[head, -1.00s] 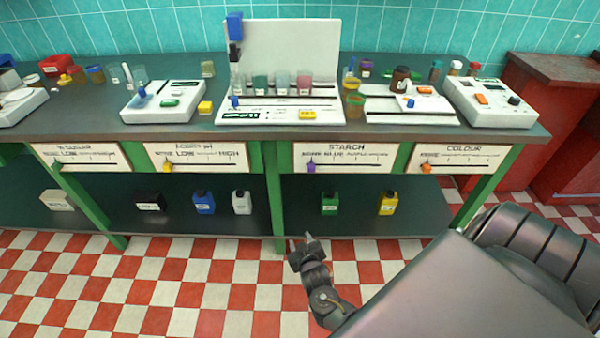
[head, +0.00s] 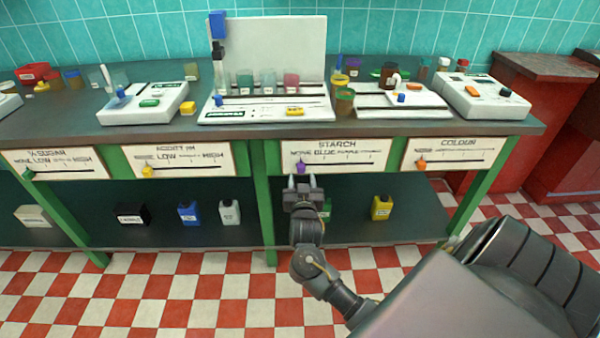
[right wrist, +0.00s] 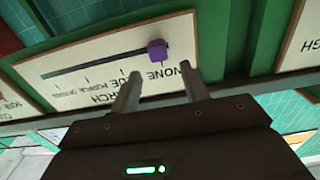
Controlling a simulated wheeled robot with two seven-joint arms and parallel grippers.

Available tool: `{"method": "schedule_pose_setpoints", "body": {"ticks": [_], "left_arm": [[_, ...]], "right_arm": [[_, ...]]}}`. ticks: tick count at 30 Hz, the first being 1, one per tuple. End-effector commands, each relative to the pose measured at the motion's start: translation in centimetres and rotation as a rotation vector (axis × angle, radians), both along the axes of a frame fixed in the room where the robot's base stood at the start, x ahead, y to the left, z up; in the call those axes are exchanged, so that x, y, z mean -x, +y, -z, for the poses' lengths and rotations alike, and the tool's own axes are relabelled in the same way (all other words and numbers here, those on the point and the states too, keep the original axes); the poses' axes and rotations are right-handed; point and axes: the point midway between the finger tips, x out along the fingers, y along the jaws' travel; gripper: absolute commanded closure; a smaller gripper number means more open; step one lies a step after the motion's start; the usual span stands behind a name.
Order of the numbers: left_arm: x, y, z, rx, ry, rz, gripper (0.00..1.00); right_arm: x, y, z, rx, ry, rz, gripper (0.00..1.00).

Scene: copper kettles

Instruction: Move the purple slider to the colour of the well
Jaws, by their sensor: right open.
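The purple slider (head: 301,167) sits at the left end of its slot, near NONE, on the STARCH panel (head: 345,163) on the bench front. In the right wrist view the purple slider (right wrist: 157,52) is at the right end of the slot, as the panel appears upside down. My right gripper (head: 302,183) is open and empty, its fingertips just below the slider. In the wrist view its two fingers (right wrist: 160,73) stand either side of the slider's line, short of it. Cups of teal (head: 268,79) and pink (head: 291,80) liquid stand on a white stand; I cannot tell which is the well.
Similar panels have an orange slider (head: 421,164) on COLOUR, a yellow slider (head: 148,171) on acidity and a green one (head: 28,174) on sugar. Bottles, including a yellow one (head: 381,208), stand on the shelf below. A green bench leg (head: 264,210) is left of my gripper.

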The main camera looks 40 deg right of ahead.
Motion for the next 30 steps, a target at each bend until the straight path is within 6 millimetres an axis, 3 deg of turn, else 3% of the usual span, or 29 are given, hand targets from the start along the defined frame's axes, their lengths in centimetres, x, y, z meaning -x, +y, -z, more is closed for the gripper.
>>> {"method": "schedule_pose_setpoints", "body": {"ticks": [9,20,30], "left_arm": [[-0.4,-0.1,-0.8,0.003,-0.008,-0.001,1.00],[-0.3,-0.1,-1.0,0.003,-0.007,-0.002,1.00],[0.0,-0.1,-0.8,0.002,-0.001,-0.002,1.00]], "right_arm": [[-3.2,-2.5,0.0,0.001,0.001,0.000,0.55],[-3.5,-2.7,0.1,-0.001,0.002,0.000,0.55],[-3.5,-2.7,0.1,-0.001,0.002,-0.001,0.99]]}}
